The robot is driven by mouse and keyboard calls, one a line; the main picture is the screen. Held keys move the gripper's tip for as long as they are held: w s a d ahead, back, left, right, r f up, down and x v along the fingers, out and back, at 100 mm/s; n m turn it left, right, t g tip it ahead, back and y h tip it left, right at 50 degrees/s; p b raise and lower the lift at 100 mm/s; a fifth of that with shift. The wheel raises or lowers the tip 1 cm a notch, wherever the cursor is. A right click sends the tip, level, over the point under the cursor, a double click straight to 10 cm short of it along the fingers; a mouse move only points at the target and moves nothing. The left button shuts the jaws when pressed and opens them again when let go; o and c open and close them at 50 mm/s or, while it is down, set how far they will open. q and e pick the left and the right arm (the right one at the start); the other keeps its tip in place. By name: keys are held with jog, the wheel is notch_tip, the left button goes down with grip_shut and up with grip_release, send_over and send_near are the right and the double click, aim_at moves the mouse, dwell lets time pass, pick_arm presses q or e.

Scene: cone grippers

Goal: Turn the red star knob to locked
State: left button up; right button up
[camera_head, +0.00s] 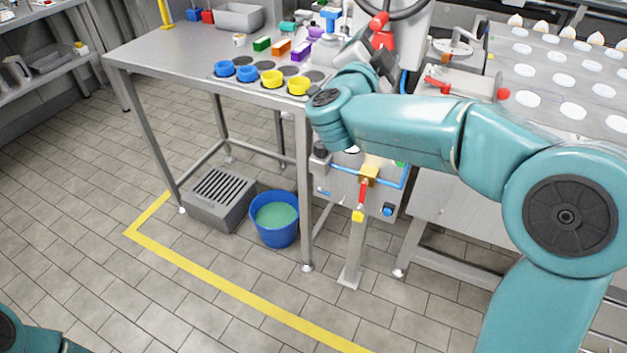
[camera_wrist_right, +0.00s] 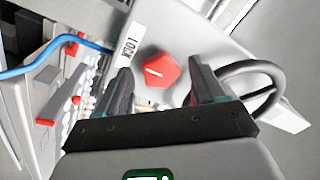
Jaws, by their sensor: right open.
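The red star knob (camera_wrist_right: 163,72) shows in the right wrist view on a pale panel, with a short white mark on its face. A white label reading LOCK (camera_wrist_right: 130,45) is at its upper left. My right gripper (camera_wrist_right: 160,70) is open, with one dark finger on each side of the knob in the picture; I cannot tell whether they touch it. In the head view my right gripper (camera_head: 372,58) is up at the machine, close to red parts (camera_head: 382,40); which of these is the knob is unclear. My left gripper is out of view.
A steel table (camera_head: 165,52) with coloured blocks and yellow and blue cups stands left of my right arm. A blue bucket (camera_head: 275,222) and a grey slatted box (camera_head: 220,196) are on the floor.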

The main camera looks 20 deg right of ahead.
jog(key=n+p, duration=0.5)
jog(key=p, duration=0.1)
jog(key=n+y+p, duration=0.1)
jog(key=n+p, duration=0.4)
jog(key=p, duration=0.1)
jog(key=r+n+p, duration=0.1)
jog(key=n+p, duration=0.5)
jog(key=p, duration=0.1)
jog(key=shift+s+d+r+y, duration=0.1)
jog(key=shift+y, duration=0.2)
jog(key=shift+s+a+f+b, duration=0.6)
jog(key=shift+a+f+b, duration=0.05)
jog(key=shift+b, duration=0.2)
jog(key=b+v, duration=0.3)
jog(key=v, duration=1.2)
jog(key=a+f+n+g+y, duration=0.1)
jog(key=f+y, duration=0.3)
jog(key=f, duration=0.5)
jog(key=a+f+g+y, duration=0.1)
jog(key=a+f+y, duration=0.2)
jog(key=f, duration=0.5)
jog(key=a+f+n+g+y, duration=0.1)
jog(key=f+y, duration=0.3)
jog(key=f, duration=0.5)
jog(key=shift+w+a+f+n+y, duration=0.3)
jog(key=shift+w+a, duration=0.2)
jog(key=shift+a, duration=0.35)
